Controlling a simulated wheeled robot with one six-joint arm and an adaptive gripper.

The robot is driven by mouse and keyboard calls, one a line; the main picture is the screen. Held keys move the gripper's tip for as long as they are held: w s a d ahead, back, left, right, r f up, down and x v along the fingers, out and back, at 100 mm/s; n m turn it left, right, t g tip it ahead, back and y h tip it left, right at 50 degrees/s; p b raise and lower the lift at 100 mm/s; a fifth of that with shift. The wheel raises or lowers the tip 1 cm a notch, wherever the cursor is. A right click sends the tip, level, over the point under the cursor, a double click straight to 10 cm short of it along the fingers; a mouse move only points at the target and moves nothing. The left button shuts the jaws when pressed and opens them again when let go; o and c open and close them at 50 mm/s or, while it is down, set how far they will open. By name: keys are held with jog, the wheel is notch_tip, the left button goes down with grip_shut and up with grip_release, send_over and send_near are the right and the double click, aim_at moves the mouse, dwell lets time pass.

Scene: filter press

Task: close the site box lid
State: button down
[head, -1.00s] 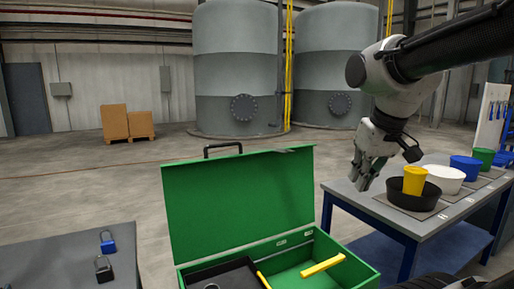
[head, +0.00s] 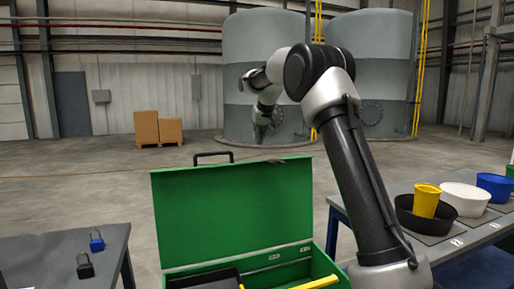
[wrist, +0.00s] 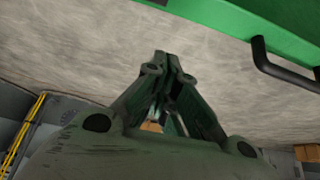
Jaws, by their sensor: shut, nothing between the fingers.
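The green site box (head: 270,272) stands at the bottom middle of the head view. Its lid (head: 235,212) is open and stands nearly upright, with a black handle (head: 212,157) on its top edge. My gripper (head: 262,135) is shut and empty. In the head view it appears above and beyond the lid's top edge, near the tanks. In the wrist view the closed fingers (wrist: 162,65) point over bare floor, with the green lid (wrist: 235,20) and its black handle (wrist: 285,65) at the upper right, apart from the fingers.
A grey table (head: 50,265) at the left holds a blue padlock (head: 97,241) and a black padlock (head: 85,266). At the right, a bench holds a black bowl (head: 408,214) with a yellow cup (head: 426,201), and other containers. A yellow bar (head: 316,283) lies in the box.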

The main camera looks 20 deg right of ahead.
notch_tip(320, 180, down, 7)
jog(key=shift+w+f, duration=0.2)
jog(key=shift+w, duration=0.15)
dwell(0.3)
